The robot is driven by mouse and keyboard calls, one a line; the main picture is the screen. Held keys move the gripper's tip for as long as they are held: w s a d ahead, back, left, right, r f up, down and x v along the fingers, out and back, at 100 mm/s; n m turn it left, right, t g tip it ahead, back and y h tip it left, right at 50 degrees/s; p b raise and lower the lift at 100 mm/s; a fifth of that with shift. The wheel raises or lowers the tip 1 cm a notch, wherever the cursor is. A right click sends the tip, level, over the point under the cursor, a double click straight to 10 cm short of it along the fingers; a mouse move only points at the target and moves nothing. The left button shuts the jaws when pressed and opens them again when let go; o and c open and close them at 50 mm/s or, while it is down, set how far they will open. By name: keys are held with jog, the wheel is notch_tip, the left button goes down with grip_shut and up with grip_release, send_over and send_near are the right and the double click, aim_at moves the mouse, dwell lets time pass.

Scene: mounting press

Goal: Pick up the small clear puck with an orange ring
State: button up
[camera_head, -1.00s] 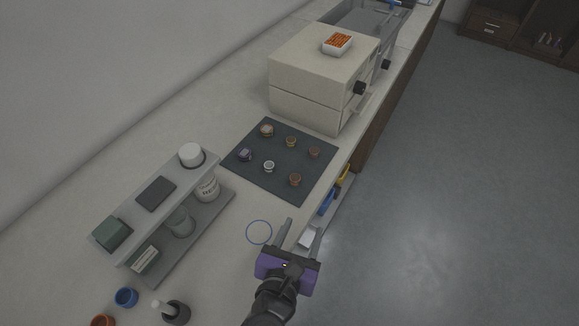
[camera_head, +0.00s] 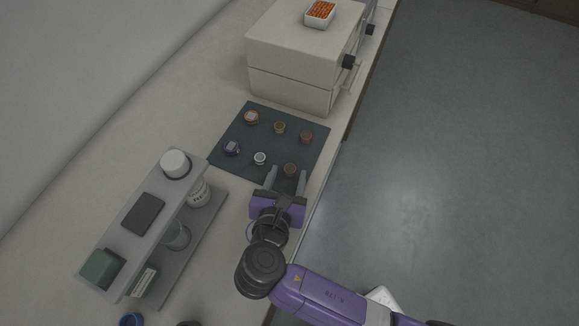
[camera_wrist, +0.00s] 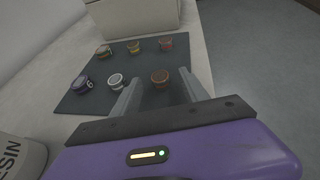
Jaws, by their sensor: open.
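Several small round pucks stand on a dark mat (camera_head: 226,135). A small puck with an orange-tan ring (camera_head: 279,127) is in the back row's middle; it also shows in the wrist view (camera_wrist: 134,47). A larger puck with an orange ring and pale top (camera_head: 251,117) is at the back left. Which is clear is hard to tell at this size. My gripper (camera_head: 287,173) is open and empty at the mat's front edge, short of both. A brown puck (camera_wrist: 160,77) appears between its fingertips in the wrist view.
A beige box-like machine (camera_head: 300,60) stands behind. A grey two-level rack (camera_head: 190,182) is at left. The counter edge is close on the right.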

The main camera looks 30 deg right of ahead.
jog(key=shift+x, duration=1.05)
grip_shut()
jog(key=shift+r, duration=0.2)
